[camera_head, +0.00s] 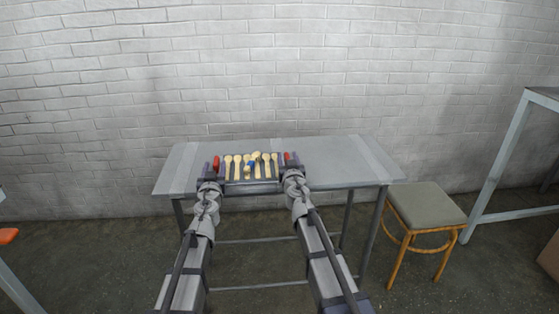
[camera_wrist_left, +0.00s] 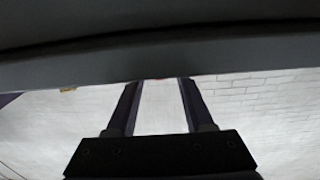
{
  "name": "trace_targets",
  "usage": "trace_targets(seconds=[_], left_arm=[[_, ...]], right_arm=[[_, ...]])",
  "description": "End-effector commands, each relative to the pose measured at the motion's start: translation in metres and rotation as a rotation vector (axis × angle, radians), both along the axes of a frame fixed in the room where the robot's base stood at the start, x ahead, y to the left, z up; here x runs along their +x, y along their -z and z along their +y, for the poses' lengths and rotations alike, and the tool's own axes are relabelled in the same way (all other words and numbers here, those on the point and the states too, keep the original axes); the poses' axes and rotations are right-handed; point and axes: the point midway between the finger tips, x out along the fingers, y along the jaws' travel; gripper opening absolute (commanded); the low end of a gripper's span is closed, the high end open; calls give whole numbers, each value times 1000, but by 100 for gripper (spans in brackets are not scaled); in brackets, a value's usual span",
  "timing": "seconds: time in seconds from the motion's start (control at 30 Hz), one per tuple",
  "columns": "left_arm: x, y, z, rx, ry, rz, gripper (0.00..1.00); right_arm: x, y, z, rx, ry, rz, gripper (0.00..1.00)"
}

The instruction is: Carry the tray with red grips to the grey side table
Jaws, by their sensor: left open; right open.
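The tray (camera_head: 252,189) is dark-sided, holds several pale wooden spoons (camera_head: 237,165), and is on the grey table (camera_head: 340,160) near its front edge. One red grip (camera_head: 216,162) shows at its left end and another (camera_head: 287,156) at its right end. My left gripper (camera_head: 210,171) is open at the left end, close to the red grip. My right gripper (camera_head: 289,166) is open at the right end. In the left wrist view, the open left fingers (camera_wrist_left: 158,105) point toward a dark bar across the top; contact cannot be told.
A stool with a grey seat (camera_head: 427,204) and wooden legs stands right of the table. Another table frame (camera_head: 494,165) is at the far right. A white brick wall (camera_head: 270,70) is behind. The tabletop is clear on both sides of the tray.

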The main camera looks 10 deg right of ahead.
Motion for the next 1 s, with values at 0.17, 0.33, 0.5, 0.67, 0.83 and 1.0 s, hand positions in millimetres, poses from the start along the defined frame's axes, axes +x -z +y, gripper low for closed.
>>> trace_targets(seconds=[0.17,0.33,0.5,0.67,0.83,1.0], left_arm=[[-44,0,0,0,1,0,52],[-72,0,0,0,1,1,52],[-81,0,0,0,1,1,52],[-79,0,0,0,0,1,52],[-79,0,0,-1,0,1,52],[-79,0,0,-1,0,1,52]], right_arm=[[0,0,0,0,0,0,52],[0,0,0,0,0,0,52],[0,0,0,0,0,0,52],[-2,0,0,0,0,0,52],[-17,0,0,0,0,0,52],[-44,0,0,0,0,0,52]])
